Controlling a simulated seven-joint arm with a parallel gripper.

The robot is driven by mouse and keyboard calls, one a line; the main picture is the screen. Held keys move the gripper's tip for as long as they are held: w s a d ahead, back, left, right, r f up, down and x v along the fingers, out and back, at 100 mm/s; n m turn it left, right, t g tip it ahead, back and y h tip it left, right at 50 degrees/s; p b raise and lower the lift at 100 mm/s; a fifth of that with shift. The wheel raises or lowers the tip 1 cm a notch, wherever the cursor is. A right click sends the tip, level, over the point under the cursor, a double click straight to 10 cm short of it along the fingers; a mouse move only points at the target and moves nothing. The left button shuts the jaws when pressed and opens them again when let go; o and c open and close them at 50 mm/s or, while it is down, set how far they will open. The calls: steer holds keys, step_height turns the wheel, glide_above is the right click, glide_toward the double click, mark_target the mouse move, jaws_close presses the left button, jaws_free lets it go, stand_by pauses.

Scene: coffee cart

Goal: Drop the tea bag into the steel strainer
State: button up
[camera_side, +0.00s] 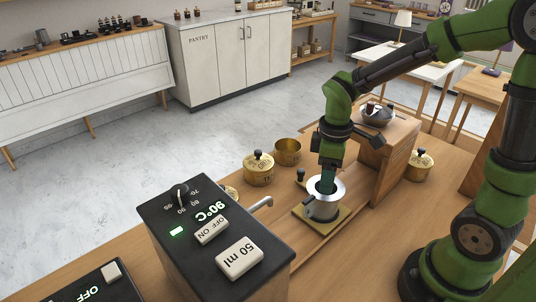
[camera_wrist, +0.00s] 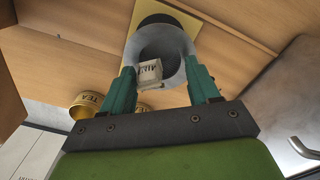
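The steel strainer (camera_side: 324,209) stands on a yellowish square mat (camera_side: 308,220) in the side view. In the wrist view, it is a grey round cup (camera_wrist: 176,33) with a dark hollow. My gripper (camera_side: 326,186) points down at the strainer's mouth. In the wrist view, its two teal fingers are spread apart, one on each side. The pale printed tea bag (camera_wrist: 150,72) lies between the fingertips, with a gap on both sides, over the near part of the strainer's opening. I cannot tell how deep it sits. The tea bag is hidden in the side view.
A lidded brass tin (camera_side: 258,170) and an open brass tin (camera_side: 288,152) stand behind and left of the strainer. A wooden box (camera_side: 392,160) bearing a dark bowl (camera_side: 376,117) rises close on the right. The black water dispenser (camera_side: 215,240) stands at front left.

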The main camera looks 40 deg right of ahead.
step_height(320, 180, up, 17)
steer(key=s+a+f+m+t+y, duration=0.2)
steer(key=s+f+m+t, duration=0.1)
steer(key=s+m+t, duration=0.4)
steer(key=m, duration=0.3)
steer(key=shift+s+a+f, duration=0.15)
steer(key=shift+s+f, duration=0.05)
steer(key=shift+f, duration=0.2)
